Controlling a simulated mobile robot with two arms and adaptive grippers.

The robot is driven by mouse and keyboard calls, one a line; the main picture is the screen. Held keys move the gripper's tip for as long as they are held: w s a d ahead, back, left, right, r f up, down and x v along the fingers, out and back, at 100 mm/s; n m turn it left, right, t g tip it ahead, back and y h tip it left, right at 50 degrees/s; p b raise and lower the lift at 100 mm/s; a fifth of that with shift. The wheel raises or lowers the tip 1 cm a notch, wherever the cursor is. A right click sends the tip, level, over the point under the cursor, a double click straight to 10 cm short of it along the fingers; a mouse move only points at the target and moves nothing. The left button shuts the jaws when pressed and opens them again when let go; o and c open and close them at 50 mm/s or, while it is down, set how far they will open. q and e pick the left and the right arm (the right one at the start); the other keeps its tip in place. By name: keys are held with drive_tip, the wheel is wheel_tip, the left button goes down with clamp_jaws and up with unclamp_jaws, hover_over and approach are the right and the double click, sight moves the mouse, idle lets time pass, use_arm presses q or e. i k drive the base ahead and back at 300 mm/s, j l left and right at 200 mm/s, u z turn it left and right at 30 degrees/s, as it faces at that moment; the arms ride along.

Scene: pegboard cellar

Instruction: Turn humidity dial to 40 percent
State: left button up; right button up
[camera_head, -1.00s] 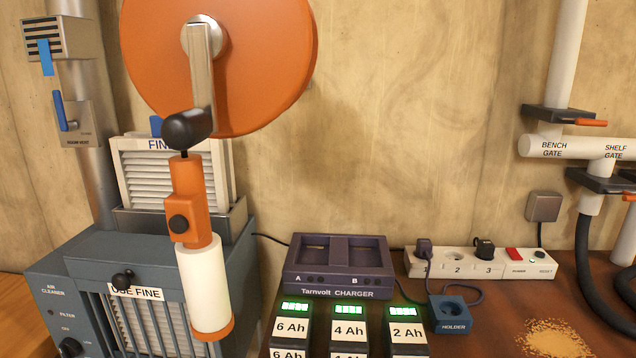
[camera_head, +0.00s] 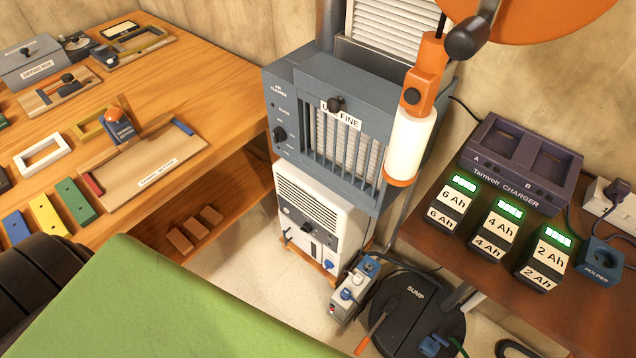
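A white floor unit with a slatted front grille (camera_head: 305,207) stands below the grey air cleaner. It looks like the dehumidifier, but no name can be read on it. A small dark knob (camera_head: 306,228) sits on its front below the grille, possibly the humidity dial. Its scale and setting are too small to read. Neither of my grippers is in view.
The grey air cleaner (camera_head: 285,98) hangs above the white unit. A wooden workbench (camera_head: 215,95) is to the left. A Tarnvolt charger (camera_head: 515,165) stands on the right bench.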

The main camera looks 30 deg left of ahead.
sight(305, 228)
drive_tip(key=u, duration=0.7)
